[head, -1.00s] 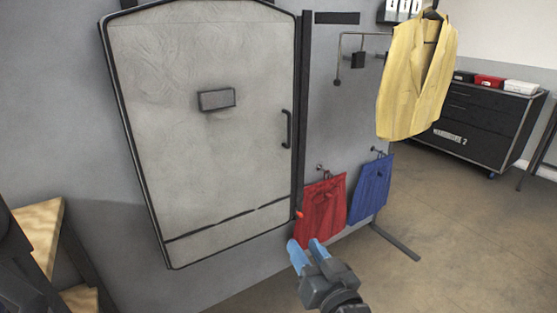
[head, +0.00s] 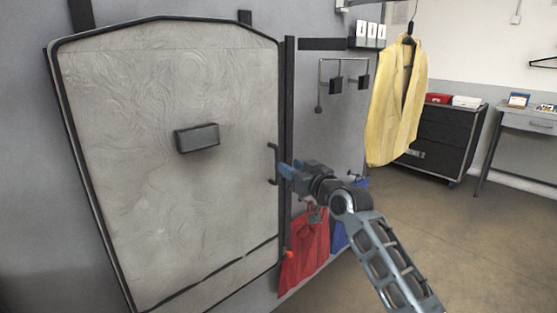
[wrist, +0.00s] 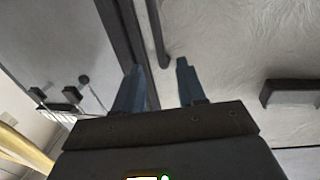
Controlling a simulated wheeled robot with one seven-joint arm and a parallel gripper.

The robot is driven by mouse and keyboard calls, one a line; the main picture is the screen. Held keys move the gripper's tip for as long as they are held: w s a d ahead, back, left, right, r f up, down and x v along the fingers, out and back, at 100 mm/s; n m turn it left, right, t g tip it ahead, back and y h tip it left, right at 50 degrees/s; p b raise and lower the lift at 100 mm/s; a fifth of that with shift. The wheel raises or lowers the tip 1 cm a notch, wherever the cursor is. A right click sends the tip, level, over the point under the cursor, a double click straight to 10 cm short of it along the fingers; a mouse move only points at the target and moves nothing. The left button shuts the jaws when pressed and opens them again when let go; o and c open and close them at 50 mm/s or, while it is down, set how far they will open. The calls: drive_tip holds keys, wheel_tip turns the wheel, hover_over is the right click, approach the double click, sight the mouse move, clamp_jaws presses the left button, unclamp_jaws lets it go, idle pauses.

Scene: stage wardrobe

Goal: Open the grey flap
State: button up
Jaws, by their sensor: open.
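The grey flap (head: 165,95) is a large pale panel with a dark rim, lying closed against the grey wall in the head view. A dark bar handle (head: 272,164) stands on its right edge; the handle also shows in the wrist view (wrist: 157,32). My gripper (head: 286,172) is open and empty, its blue fingertips just right of the handle in the head view. In the wrist view its fingers (wrist: 158,72) point toward the lower end of the handle, which lies ahead between them. I cannot tell whether they touch it.
A grey box (head: 197,138) sticks out from the flap. A dark upright post (head: 288,100) runs along the flap's right edge. Red cloth (head: 305,250) and a yellow vest (head: 395,105) hang to the right. Open floor (head: 430,240) lies at the right.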

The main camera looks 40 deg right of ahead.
sight(278, 158)
drive_tip(key=w, duration=0.3)
drive_tip(key=w+d, duration=0.1)
drive_tip(key=w, duration=0.1)
drive_tip(key=shift+w+p, duration=0.35)
drive_tip(key=shift+a, duration=0.1)
clamp_jaws()
idle(0.3)
